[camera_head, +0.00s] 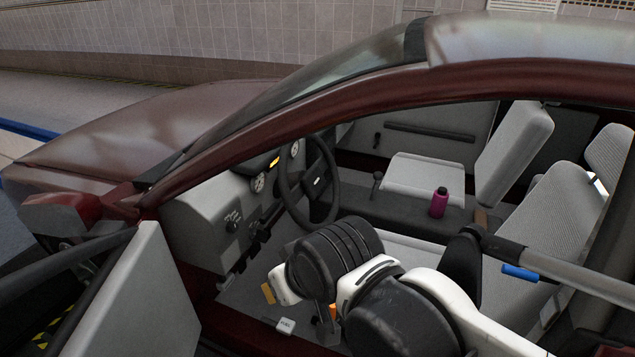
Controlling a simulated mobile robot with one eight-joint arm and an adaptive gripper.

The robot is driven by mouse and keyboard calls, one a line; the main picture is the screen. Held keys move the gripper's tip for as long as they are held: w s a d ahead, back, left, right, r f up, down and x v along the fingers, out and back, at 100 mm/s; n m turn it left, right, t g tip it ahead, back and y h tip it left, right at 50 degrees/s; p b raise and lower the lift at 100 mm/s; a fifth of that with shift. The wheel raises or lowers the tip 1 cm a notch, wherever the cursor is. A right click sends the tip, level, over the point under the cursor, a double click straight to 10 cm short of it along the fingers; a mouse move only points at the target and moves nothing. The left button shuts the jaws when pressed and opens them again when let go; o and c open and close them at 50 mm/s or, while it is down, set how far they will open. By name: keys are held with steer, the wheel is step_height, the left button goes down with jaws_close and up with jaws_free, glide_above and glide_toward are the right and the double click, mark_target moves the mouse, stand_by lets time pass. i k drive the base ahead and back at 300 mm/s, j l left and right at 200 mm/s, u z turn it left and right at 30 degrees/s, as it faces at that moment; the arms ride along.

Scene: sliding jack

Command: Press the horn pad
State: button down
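The horn pad (316,184) is the dark centre of the steering wheel, with a small pale mark on it. The dark steering wheel (335,165) stands upright inside the car, behind the dashboard. My black and white arm reaches in through the door opening, lower right of the wheel. Its ribbed black link is below the wheel in the picture and looks apart from the horn pad. I cannot make out my gripper's fingertips, which seem hidden by the arm's own links, so its opening is unclear.
The dashboard (205,208) with gauges is left of the wheel. The open door (135,300) is lower left, and the dark red roof frame (300,110) arches above. Pale seats (565,220) are at right. A magenta bottle (439,203) stands on the centre console.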

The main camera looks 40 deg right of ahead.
mark_target(312, 181)
steer(key=i+j+z, duration=0.1)
steer(key=z, duration=0.35)
steer(key=i+j+z, duration=0.15)
steer(key=z, duration=0.35)
steer(key=j+z, duration=0.2)
steer(key=z, duration=0.25)
steer(key=i+j+z, duration=0.1)
steer(key=j+z, duration=0.15)
steer(key=z, duration=0.2)
